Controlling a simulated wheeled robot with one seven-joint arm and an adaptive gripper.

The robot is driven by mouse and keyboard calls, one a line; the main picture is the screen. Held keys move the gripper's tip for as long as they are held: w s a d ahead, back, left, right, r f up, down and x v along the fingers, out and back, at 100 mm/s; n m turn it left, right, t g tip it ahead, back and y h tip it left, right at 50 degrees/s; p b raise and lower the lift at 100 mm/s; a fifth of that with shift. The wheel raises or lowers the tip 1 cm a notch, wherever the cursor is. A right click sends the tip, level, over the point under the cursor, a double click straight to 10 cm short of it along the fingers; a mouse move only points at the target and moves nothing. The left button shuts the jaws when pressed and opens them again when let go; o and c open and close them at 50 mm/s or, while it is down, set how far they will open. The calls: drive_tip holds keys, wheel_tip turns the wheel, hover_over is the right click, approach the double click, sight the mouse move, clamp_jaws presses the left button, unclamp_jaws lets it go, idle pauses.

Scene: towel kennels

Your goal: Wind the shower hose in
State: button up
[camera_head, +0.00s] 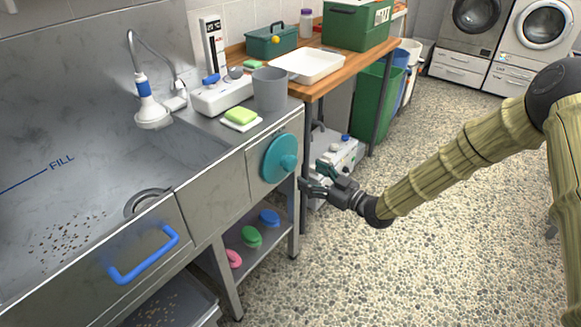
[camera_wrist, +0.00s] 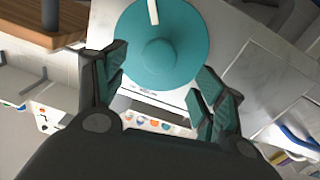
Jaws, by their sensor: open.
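The teal round reel wheel (camera_head: 279,158) with a central knob sits on the front panel at the right end of the steel tub. The white and blue shower head (camera_head: 150,108) hangs by its grey hose (camera_head: 150,42) at the tub's back wall. My gripper (camera_head: 312,182) is open and empty, just right of and below the wheel. In the wrist view my gripper (camera_wrist: 160,85) has its fingers spread on either side of the wheel's lower part, and the teal wheel (camera_wrist: 160,50) fills the top middle. I cannot tell whether the fingers touch it.
A blue handle (camera_head: 143,255) sticks out from the tub front. A grey cup (camera_head: 270,88) and a green sponge (camera_head: 241,116) stand on the ledge above the wheel. A wooden bench (camera_head: 330,75) stands behind. The pebbled floor (camera_head: 400,260) is clear.

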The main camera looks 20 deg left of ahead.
sight(294, 166)
drive_tip(key=x, duration=0.9)
drive_tip(key=c, duration=1.4)
drive_tip(key=shift+c, duration=0.2)
drive_tip(key=shift+d, duration=0.1)
